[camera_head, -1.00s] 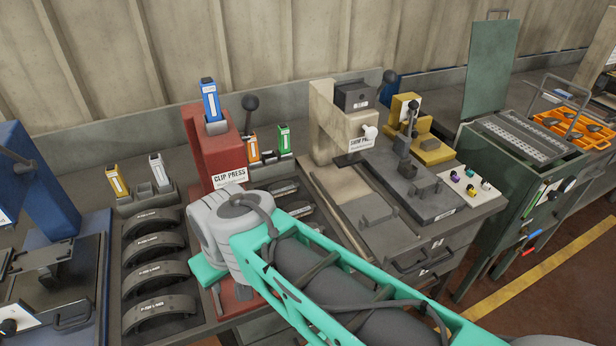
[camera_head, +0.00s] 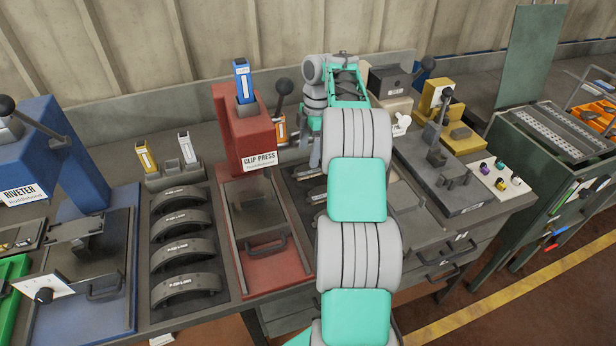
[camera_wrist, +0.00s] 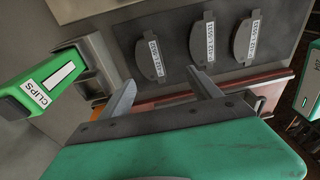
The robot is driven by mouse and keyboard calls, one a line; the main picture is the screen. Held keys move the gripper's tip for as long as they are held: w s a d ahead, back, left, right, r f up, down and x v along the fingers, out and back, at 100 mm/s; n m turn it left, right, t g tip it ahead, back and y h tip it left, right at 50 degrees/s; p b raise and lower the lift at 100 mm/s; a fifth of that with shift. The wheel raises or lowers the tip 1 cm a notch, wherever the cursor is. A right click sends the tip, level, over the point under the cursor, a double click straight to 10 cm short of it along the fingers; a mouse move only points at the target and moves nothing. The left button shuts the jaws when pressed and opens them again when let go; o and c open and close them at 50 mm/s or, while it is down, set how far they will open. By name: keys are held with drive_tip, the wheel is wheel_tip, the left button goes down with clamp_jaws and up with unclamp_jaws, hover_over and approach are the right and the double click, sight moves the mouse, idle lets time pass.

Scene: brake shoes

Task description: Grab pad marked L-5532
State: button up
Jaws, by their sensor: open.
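Three small dark pads lie in a row in the dark tray in the wrist view: a left pad (camera_wrist: 149,57), a middle pad (camera_wrist: 202,40) and a right pad (camera_wrist: 246,40). Each has a white printed label turned sideways; I cannot read for certain which is L-5532. In the head view, one pad (camera_head: 308,172) shows beside my arm, which hides part of that tray. My gripper (camera_wrist: 160,76) is open and empty, its fingertips apart and pointing toward the pad row. In the head view its fingers are mostly hidden by my arm.
A green clips box (camera_wrist: 45,88) stands left of my fingers in the wrist view. The red clip press (camera_head: 247,130) stands left of my arm, with curved brake shoes (camera_head: 182,245) further left. The shim press (camera_head: 388,105) is close on the right.

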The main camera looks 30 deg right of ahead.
sight(308, 169)
drive_tip(key=shift+w+d+f+t+b, duration=0.3)
drive_tip(key=shift+w+d+f+b, duration=0.2)
drive_tip(key=shift+w+d, duration=0.3)
drive_tip(key=f, duration=0.2)
drive_tip(key=f+b, duration=0.1)
drive_tip(key=f, duration=0.1)
drive_tip(key=a+f, duration=0.1)
drive_tip(key=f, duration=0.1)
drive_tip(key=shift+s+f, duration=0.15)
drive_tip(key=shift+f, duration=0.1)
drive_tip(key=shift+r, duration=0.1)
clamp_jaws()
